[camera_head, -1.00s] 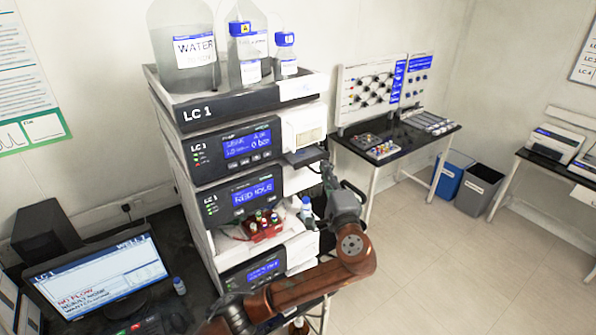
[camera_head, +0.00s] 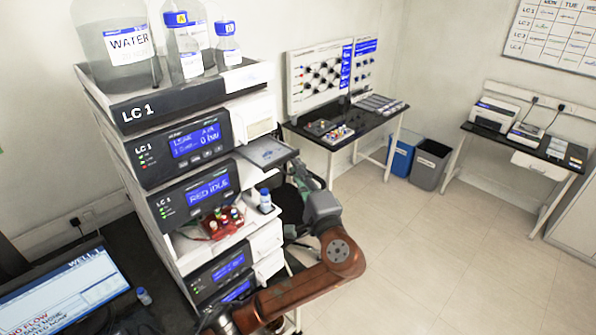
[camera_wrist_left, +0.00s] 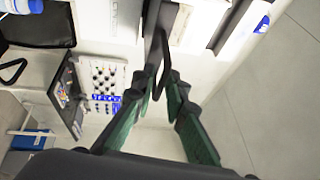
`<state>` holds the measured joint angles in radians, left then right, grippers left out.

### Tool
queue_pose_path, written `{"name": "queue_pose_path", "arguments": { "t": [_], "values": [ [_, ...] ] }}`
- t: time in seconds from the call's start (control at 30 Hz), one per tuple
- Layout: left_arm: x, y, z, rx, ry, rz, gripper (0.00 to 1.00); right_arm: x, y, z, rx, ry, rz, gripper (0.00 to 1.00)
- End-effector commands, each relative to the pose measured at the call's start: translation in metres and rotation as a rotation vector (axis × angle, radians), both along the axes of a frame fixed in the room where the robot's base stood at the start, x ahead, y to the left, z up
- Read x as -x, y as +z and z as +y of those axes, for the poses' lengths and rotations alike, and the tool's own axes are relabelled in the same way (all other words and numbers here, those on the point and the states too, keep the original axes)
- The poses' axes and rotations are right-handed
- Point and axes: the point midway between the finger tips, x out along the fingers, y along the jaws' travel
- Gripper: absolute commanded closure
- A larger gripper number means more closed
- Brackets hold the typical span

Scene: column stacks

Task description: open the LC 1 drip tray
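The LC 1 instrument stack (camera_head: 150,113) stands at centre left. The LC 1 drip tray (camera_head: 262,152), a flat grey tray, juts out from the stack between the upper pump module and the module below, its interior partly showing. My left gripper (camera_head: 299,172) is at the tray's outer end. In the left wrist view, the gripper's green fingers (camera_wrist_left: 160,78) come together around a dark handle-like loop (camera_wrist_left: 158,62) and appear shut on it. The exact contact is hard to see. My right gripper is not in view.
Bottles, including a water bottle (camera_head: 118,45), stand on the stack's top. A red vial rack (camera_head: 222,222) and a small bottle (camera_head: 265,200) sit below the tray. A monitor (camera_head: 65,290) is at lower left. The floor (camera_head: 440,240) to the right is open.

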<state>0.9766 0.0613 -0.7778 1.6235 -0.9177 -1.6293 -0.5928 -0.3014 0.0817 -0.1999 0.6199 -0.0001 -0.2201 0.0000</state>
Motion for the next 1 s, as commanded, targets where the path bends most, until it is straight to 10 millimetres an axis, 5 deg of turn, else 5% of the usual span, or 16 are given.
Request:
{"name": "queue_pose_path", "arguments": {
  "t": [0.27, 0.7, 1.0],
  "values": [
    [0.015, -0.003, -0.007, 0.001, -0.002, 0.000, 0.87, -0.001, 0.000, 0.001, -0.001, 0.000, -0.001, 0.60],
    [0.092, -0.017, -0.041, 0.001, -0.002, 0.002, 0.87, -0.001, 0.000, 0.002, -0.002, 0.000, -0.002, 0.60],
    [0.109, -0.019, -0.048, 0.000, 0.000, 0.001, 0.87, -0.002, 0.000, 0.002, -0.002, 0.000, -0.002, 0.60]
  ]
}}
